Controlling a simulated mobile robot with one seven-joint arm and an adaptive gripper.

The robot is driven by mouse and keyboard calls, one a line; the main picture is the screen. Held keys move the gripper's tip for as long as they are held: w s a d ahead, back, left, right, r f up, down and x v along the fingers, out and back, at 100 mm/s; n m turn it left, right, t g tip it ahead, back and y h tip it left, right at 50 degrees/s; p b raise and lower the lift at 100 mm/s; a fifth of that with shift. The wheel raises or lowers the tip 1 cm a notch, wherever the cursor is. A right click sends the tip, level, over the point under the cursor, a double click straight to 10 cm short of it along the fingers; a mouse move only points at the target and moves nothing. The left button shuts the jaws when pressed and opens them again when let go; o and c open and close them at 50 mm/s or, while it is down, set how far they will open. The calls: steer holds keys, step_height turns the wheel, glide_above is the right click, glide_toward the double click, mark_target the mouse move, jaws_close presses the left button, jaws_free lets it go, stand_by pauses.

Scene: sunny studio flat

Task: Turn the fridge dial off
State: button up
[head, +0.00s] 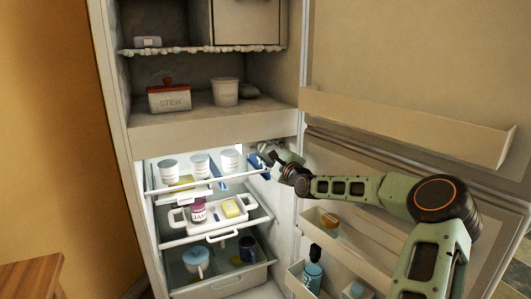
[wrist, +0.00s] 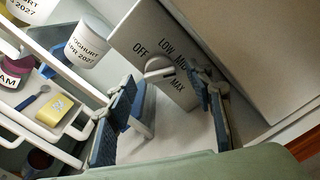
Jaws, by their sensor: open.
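The fridge dial (wrist: 158,66) is a pale round knob on a grey panel (wrist: 150,28) marked OFF, LOW, MID and MAX in the wrist view. I cannot tell for sure which mark the knob points at. My gripper (wrist: 164,82) is open, with one blue-padded finger to each side of the dial in the picture. The dial lies between the fingertips or just beyond them; I see no clear contact. In the head view my gripper (head: 266,160) reaches into the upper right of the lit fridge compartment, and the dial cannot be made out there.
Left of the gripper are yoghurt tubs (head: 230,160) on the top shelf. Below is a white tray (head: 222,226) with a jam jar (head: 198,211). The freezer compartment above is open.

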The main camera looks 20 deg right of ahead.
steer(key=shift+w, duration=1)
steer(key=shift+c, duration=0.4)
steer(key=c, duration=1.1)
